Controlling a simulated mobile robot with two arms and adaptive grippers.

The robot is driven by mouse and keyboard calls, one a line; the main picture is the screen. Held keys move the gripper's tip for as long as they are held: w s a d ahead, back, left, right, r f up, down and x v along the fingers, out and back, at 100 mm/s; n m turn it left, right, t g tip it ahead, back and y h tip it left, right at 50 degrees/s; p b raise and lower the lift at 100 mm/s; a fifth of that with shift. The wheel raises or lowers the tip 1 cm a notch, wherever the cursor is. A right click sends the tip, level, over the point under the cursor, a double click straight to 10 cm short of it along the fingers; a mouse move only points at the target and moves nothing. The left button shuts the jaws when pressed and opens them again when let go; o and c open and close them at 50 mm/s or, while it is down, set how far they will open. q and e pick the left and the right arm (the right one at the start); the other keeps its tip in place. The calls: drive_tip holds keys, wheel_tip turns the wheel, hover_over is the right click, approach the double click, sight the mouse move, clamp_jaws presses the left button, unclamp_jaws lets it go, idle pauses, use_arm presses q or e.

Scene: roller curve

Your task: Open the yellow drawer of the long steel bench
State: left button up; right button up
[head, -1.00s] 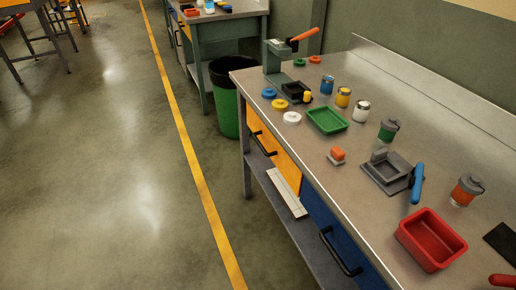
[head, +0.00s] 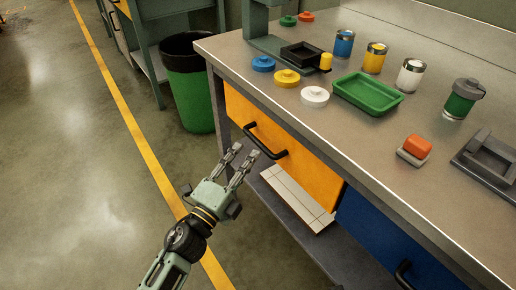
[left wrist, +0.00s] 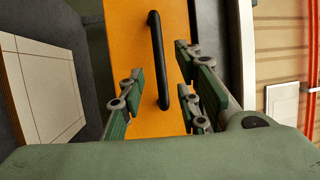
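The long steel bench (head: 300,108) has a yellow drawer (head: 309,166) at its left end, and the drawer looks shut. A black bar handle (head: 266,141) is fixed on the drawer's front. My left gripper (head: 242,160) is open, with its fingers pointing at the handle from the front left. In the left wrist view the handle (left wrist: 158,60) stands upright between the spread fingers of my left gripper (left wrist: 160,85), beyond their tips and seemingly not touched. My right gripper is not in view.
A blue drawer (head: 375,235) is right of the yellow one. A lower shelf (head: 285,225) carries a pale tiled board (head: 298,198). A green bin (head: 190,95) stands left of the bench. Cans, lids and a green tray (head: 367,94) are on top. Floor at left is clear.

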sight(258, 141)
use_arm(q)
drive_tip(key=x, duration=0.7)
drive_tip(key=shift+c, duration=0.7)
clamp_jaws()
